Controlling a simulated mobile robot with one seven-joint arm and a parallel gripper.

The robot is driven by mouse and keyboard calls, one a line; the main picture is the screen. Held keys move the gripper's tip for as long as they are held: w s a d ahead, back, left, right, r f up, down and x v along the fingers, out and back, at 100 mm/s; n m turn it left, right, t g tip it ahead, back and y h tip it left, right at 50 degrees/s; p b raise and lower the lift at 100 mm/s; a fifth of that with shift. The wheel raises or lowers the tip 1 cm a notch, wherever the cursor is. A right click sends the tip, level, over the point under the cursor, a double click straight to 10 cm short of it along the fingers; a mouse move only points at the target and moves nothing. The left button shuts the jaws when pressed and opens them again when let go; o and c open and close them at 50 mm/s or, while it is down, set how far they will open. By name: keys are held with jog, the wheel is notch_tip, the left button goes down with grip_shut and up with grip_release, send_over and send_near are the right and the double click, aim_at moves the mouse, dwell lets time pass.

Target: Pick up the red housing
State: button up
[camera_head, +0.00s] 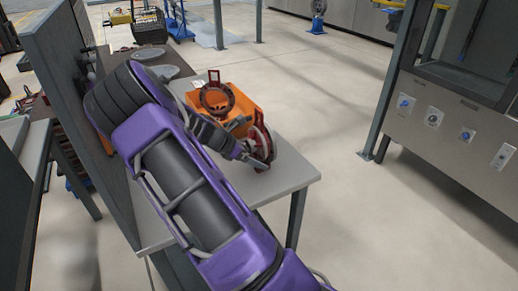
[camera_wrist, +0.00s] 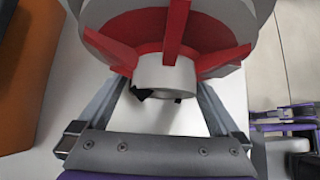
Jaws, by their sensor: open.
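The red housing (camera_head: 266,142) stands on the grey table near its right edge, beside an orange bin. It looks round, red and light grey. In the wrist view the housing (camera_wrist: 214,35) fills the top, with red ribs around a pale grey hub (camera_wrist: 165,75). My gripper (camera_wrist: 163,88) is open, with one finger on each side of the hub. I cannot tell whether the fingers touch it. In the head view my gripper (camera_head: 257,163) is at the near side of the housing and partly covers it.
The orange bin (camera_head: 245,98) holds a dark red ring part (camera_head: 216,98). The grey table (camera_head: 285,180) is clear at its front right. Grey plates (camera_head: 155,54) lie farther back. A tall grey panel (camera_head: 62,75) borders the left. Open floor lies right.

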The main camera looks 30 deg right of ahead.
jog(key=shift+d+f, duration=0.35)
jog(key=c, duration=1.6)
jog(key=shift+r, duration=0.1)
